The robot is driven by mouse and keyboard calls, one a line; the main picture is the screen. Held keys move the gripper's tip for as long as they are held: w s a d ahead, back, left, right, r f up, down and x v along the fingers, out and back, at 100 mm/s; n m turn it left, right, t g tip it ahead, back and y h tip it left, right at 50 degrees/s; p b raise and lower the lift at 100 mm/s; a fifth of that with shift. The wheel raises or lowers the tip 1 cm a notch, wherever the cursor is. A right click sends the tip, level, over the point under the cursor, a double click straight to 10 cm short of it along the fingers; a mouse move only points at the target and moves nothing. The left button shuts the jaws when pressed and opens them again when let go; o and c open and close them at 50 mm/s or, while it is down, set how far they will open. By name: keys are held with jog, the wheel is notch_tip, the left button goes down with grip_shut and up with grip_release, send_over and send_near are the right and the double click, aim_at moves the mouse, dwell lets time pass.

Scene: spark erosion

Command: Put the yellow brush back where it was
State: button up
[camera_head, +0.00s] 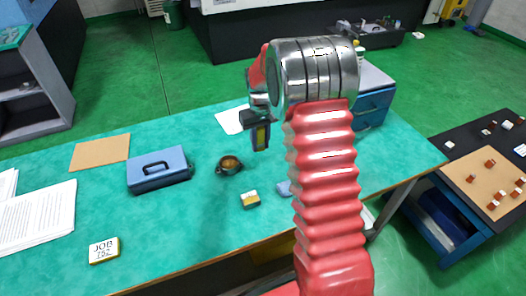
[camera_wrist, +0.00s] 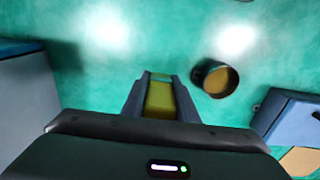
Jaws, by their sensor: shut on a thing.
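My gripper (camera_head: 261,140) hangs above the green table in the head view, near the middle. It is shut on a yellow piece, taken to be the yellow brush (camera_head: 261,136), with the dark fingers on both sides of it. In the wrist view the yellow brush (camera_wrist: 160,98) sits between my fingertips (camera_wrist: 160,78). Most of it is hidden by the fingers, so its shape does not show.
On the green table (camera_head: 80,215) are a blue box with a handle (camera_head: 160,168), a round dark cup with a brownish inside (camera_head: 229,165), a yellow-and-white block (camera_head: 250,199), a JOB block (camera_head: 104,250) and cardboard (camera_head: 100,152).

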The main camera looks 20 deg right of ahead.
aim_at(260, 146)
jog(key=shift+f, duration=0.35)
jog(key=shift+f, duration=1.9)
jog(key=o, duration=1.1)
jog(key=shift+c, duration=0.2)
